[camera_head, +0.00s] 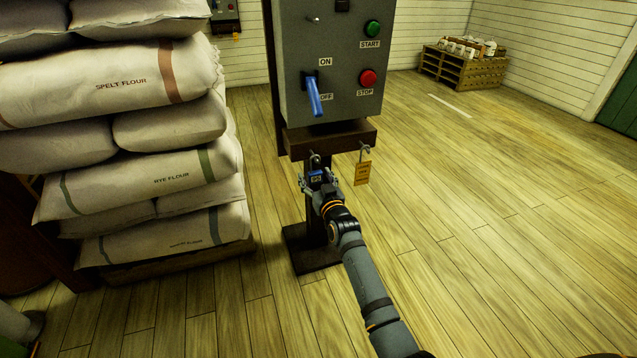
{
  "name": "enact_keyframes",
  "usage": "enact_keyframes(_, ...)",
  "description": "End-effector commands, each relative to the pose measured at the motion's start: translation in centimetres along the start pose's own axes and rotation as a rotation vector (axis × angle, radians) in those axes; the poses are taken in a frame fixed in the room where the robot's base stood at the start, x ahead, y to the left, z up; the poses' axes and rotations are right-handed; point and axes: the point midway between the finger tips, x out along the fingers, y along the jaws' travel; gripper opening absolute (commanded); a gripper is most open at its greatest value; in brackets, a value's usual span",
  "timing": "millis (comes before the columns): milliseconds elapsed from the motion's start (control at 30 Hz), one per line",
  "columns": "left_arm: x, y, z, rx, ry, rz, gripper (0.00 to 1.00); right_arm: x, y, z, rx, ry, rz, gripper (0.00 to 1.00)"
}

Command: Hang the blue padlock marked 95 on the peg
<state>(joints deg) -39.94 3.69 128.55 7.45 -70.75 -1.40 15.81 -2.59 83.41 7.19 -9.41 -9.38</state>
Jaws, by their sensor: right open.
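The blue padlock (316,176), with small pale marking on its face, is upright just under the brown ledge of the grey control box. Its shackle is up at a small metal peg (315,157) at the ledge's left part. The shackle overlaps the peg in the picture, and I cannot tell surely whether it is looped over it. My right gripper (317,184) is open, with its fingers around or right beside the padlock body. The fingers partly hide the padlock. My left gripper is not in view.
A yellow tag (363,173) hangs from a hook right of the padlock. Above stands the control box (335,40) with a blue-handled lever (314,96). Stacked flour sacks (150,125) stand at left. A pallet (462,68) is far right. The floor at right is clear.

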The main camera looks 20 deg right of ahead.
Motion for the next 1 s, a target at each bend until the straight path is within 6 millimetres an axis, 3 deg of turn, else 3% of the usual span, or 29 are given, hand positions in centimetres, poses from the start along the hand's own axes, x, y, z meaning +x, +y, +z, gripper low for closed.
enact_keyframes(300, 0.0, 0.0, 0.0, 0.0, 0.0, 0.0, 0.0, -7.0, 0.0, 0.2, 0.002, -0.002, 0.0, 0.67)
enact_keyframes(500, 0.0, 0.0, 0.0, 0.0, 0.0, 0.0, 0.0, -10.6, 0.0, 0.1, 0.001, -0.001, 0.0, 0.67)
enact_keyframes(900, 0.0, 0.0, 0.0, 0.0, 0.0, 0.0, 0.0, -11.7, 0.0, 0.0, 0.0, -0.001, 0.0, 0.67)
enact_keyframes(1000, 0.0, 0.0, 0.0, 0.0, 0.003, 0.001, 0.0, -12.6, -0.1, 1.8, 0.003, -0.056, -0.008, 0.67)
